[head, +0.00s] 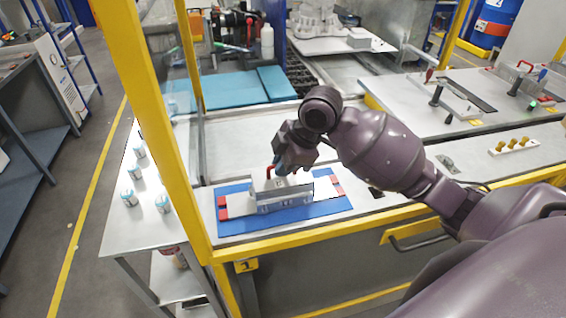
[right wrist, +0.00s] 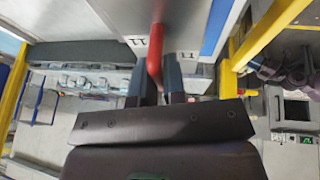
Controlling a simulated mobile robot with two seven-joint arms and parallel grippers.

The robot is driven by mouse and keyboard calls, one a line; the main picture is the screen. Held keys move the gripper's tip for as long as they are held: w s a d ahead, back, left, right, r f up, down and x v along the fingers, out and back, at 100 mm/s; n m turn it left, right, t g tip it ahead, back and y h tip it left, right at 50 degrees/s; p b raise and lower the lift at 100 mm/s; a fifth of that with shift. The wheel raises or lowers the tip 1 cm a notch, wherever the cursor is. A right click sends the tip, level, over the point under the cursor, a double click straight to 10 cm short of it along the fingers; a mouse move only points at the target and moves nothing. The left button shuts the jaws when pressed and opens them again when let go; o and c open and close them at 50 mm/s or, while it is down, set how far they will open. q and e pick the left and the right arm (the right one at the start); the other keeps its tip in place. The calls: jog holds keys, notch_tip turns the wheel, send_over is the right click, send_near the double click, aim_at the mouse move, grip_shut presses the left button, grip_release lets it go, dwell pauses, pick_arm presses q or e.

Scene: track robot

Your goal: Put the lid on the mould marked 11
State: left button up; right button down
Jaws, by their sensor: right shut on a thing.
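My right gripper (head: 278,172) is over the blue mat in the head view, pointing down. It is shut on the red handle of the lid (head: 262,184), a pale grey plate. In the right wrist view the red handle (right wrist: 155,58) stands between the two fingers, with dark "11" marks on pale surfaces to either side. The grey metal mould (head: 296,196) lies on the mat, directly under and in front of the lid. The lid is at the mould; I cannot tell whether it is fully seated. The gripper hides part of both. My left gripper is not in view.
The blue mat (head: 232,227) lies on the grey bench, with red clamp blocks (head: 222,207) at its ends. A yellow post (head: 150,110) stands close on the left. Several small cans (head: 131,198) are on a side table. Another tool station (head: 470,100) is at right.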

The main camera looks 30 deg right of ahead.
jog(key=shift+f, duration=0.65)
dwell(1.0)
jog(key=c, duration=1.1)
grip_release()
jog(key=v, duration=1)
jog(key=shift+r, duration=0.35)
jog(key=shift+s+d, duration=0.15)
jog(key=shift+s, duration=0.05)
